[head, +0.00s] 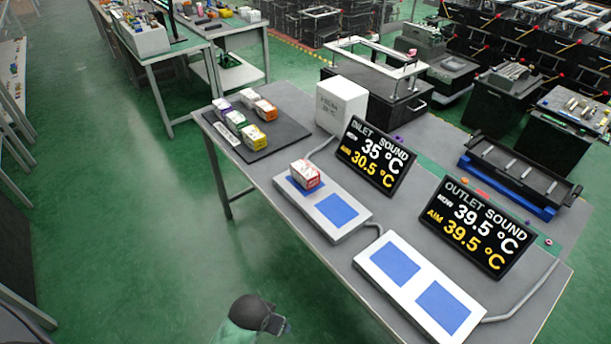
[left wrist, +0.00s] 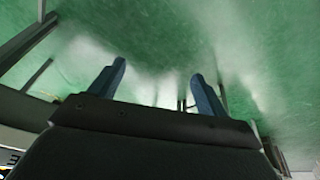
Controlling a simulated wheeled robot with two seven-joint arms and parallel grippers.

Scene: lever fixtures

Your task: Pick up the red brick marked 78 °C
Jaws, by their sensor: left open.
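A red-and-white brick (head: 305,175) sits on the left blue square of the nearer-left white plate (head: 337,238) on the grey table; its marking is too small to read. Several white bricks with coloured sides, purple, green, yellow and orange (head: 265,109), stand on a dark mat (head: 281,131) at the table's far left. My left gripper (head: 284,327) is at the bottom of the head view, off the table's front edge and well apart from the red brick. In the left wrist view its two fingers (left wrist: 158,72) are spread and empty above the green floor. My right gripper is not seen.
Two black displays stand behind the plates: inlet (head: 375,157) reads 35 °C, aim 30.5 °C; outlet (head: 474,228) reads 39.5 °C, aim 39.5 °C. A second white plate (head: 420,288) with two bare blue squares lies at right.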

